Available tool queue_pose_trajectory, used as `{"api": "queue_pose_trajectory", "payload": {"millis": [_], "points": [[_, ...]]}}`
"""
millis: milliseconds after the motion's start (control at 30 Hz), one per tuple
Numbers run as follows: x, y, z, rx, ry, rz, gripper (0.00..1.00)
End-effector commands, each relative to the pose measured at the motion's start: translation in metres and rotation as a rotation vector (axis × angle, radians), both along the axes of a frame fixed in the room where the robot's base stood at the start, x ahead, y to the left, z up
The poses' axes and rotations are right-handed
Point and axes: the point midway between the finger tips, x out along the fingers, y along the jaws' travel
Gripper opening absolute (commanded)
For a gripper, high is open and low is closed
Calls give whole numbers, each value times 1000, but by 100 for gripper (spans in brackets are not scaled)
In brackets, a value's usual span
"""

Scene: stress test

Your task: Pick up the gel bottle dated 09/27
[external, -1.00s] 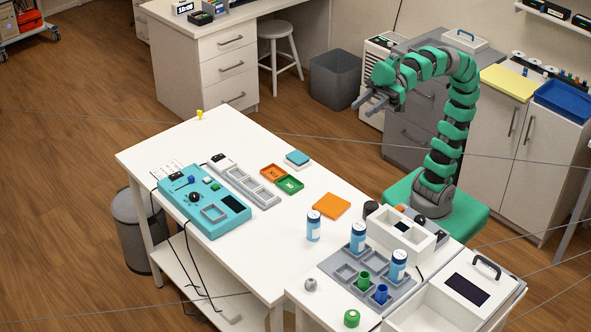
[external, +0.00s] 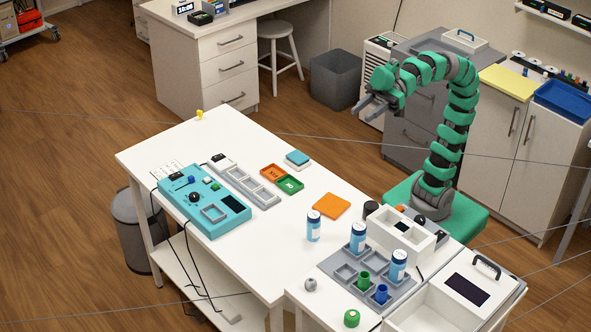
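Three white-and-blue bottles stand upright near the front right of the table. One bottle (external: 314,226) stands on the bare white top. A second bottle (external: 358,238) and a third bottle (external: 398,265) stand on the grey tray (external: 331,262). Their labels are too small to read, so I cannot tell which one is dated 09/27. My gripper (external: 368,106) is high above and behind the bottles, pointing left, well apart from them. Its two fingers are spread, and nothing shows between them.
The grey tray also holds a green cup (external: 364,281) and a blue cup (external: 381,294). A white compartment box (external: 408,242) stands behind the bottles. An orange square (external: 331,206) and a teal control box (external: 205,205) lie further left. The table's middle is largely clear.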

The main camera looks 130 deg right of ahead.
Motion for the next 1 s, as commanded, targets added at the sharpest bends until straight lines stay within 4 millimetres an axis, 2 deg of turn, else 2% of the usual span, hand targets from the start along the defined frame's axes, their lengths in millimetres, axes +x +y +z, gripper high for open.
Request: {"api": "queue_pose_trajectory", "payload": {"millis": [367, 400, 467, 767, 867, 967, 1000], "points": [[0, 0, 0, 0, 0, 0, 36], [0, 0, 0, 0, 0, 0, 48], [0, 0, 0, 0, 0, 0, 62], [2, -4, -3, 0, 6, -2, 62], [12, -22, -22, -4, 38, -8, 62], [26, -56, -61, -8, 96, -13, 62], [31, -71, -84, -12, 127, -13, 62]]}}
